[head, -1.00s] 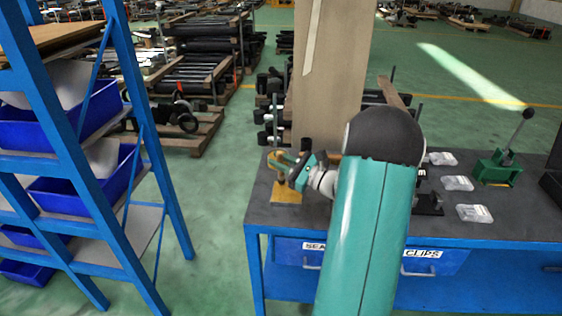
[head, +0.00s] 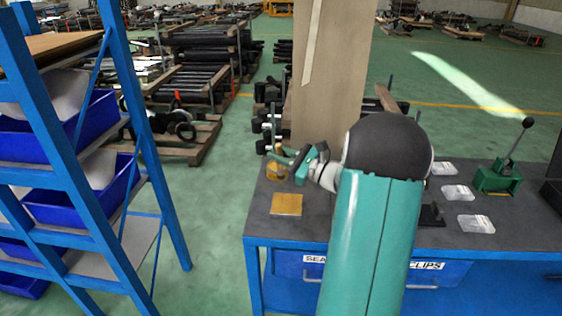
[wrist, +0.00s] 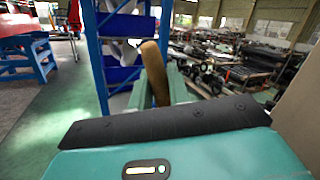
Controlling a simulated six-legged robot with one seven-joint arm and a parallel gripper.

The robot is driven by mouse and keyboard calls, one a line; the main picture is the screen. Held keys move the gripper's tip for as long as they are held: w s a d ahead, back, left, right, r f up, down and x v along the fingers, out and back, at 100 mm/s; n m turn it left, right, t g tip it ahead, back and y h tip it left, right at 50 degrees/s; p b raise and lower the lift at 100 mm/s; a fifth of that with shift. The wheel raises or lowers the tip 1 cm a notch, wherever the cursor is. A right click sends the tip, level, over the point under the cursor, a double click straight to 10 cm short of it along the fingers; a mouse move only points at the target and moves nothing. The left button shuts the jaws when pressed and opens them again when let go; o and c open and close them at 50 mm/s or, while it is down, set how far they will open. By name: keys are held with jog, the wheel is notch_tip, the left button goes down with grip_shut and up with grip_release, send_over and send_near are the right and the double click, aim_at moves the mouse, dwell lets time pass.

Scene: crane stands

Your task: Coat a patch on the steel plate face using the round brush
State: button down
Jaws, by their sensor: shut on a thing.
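My gripper (head: 288,157) is shut on the round brush above the left part of the bench. In the wrist view, a brown, rounded part of the brush (wrist: 154,70) stands up between the teal fingers; its other end is hidden. In the head view, an amber-brown shape (head: 277,167) shows at the fingertips; I cannot tell which part of it is brush. A tall, flat tan panel (head: 340,75) with a paler diagonal strip stands behind the gripper, apparently the plate. A flat amber square (head: 286,204) lies on the bench, clear of the gripper.
The dark-topped bench (head: 258,218) carries several clear boxes (head: 457,193) and a green lever tool (head: 497,178) at right. A blue shelf rack (head: 160,190) with blue bins (head: 75,205) stands at left, with green floor between.

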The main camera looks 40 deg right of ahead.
aim_at(280, 144)
jog(key=shift+s+r, duration=0.1)
jog(key=shift+r, duration=1.4)
jog(key=shift+d, duration=0.15)
